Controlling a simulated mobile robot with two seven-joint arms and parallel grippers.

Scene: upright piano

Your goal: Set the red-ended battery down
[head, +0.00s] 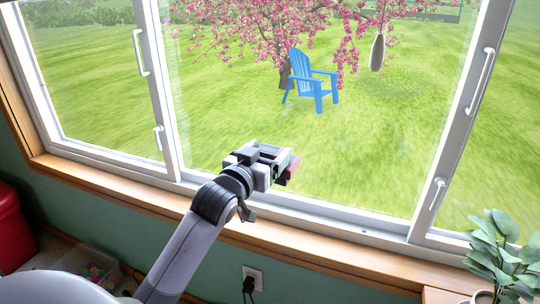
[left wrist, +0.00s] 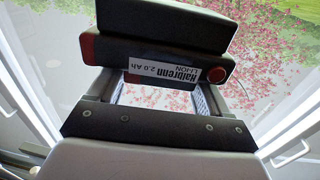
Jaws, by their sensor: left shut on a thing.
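The red-ended battery (left wrist: 160,62) is a black block with red ends and a white label reading "Halbrenn 2.0 Ah Li-ION" in the left wrist view. In the head view its red end (head: 292,169) shows at the tip of my left gripper (head: 275,165). My left gripper is shut on the battery and holds it up in front of the window, with lawn behind it in the picture. Both fingers also show in the left wrist view (left wrist: 155,95), at either side below the battery. My right gripper is not in view.
A wooden window sill (head: 275,240) runs below the gripper, mostly bare. A leafy plant (head: 500,250) stands at the lower right. A red container (head: 12,225) and a clear box (head: 92,265) are at the lower left. A wall outlet (head: 254,274) holds a black plug.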

